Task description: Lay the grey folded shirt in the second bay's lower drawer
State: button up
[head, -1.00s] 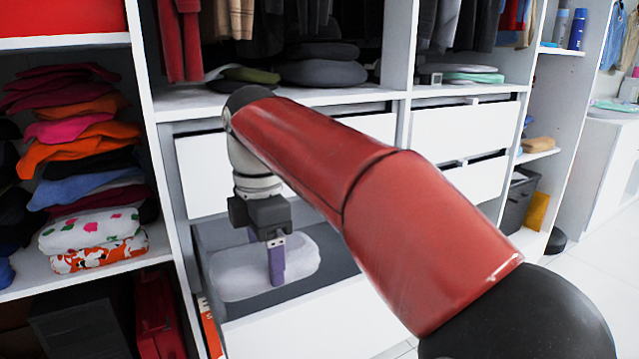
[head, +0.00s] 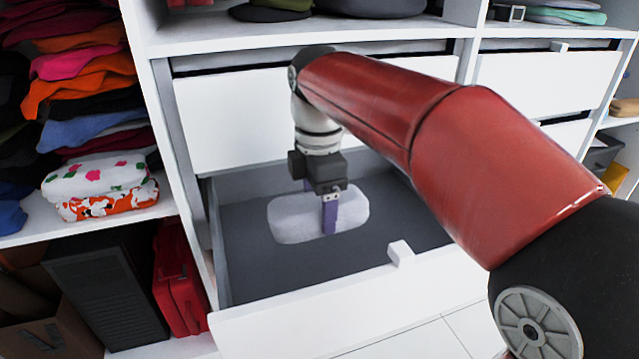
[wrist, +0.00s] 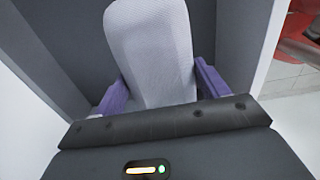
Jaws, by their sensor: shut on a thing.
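The grey folded shirt (head: 290,219) is a light grey rounded bundle inside the open lower drawer (head: 262,262), over its dark floor. My gripper (head: 320,208) points down into the drawer with its purple fingers on either side of the shirt. In the wrist view the shirt (wrist: 152,50) stretches away between the two fingers (wrist: 160,92), which press on its sides. I cannot tell whether the shirt touches the drawer floor. The drawer's white front with a small handle is pulled out toward me.
A closed white drawer (head: 235,118) is directly above the open one. Folded clothes (head: 95,185) fill the shelf at left, with a red case (head: 180,285) and a dark box (head: 100,285) below. Bare drawer floor lies around the shirt.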

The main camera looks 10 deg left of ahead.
notch_tip(320, 180, down, 13)
jog(key=b, duration=1.1)
jog(key=shift+r+b, duration=0.1)
jog(key=shift+b, duration=0.2)
jog(key=shift+f, duration=0.35)
jog(key=o, duration=0.8)
jog(key=shift+c, duration=0.3)
jog(key=shift+r, duration=0.15)
notch_tip(320, 180, up, 9)
jog(key=p, duration=0.8)
jog(key=shift+p, duration=0.4)
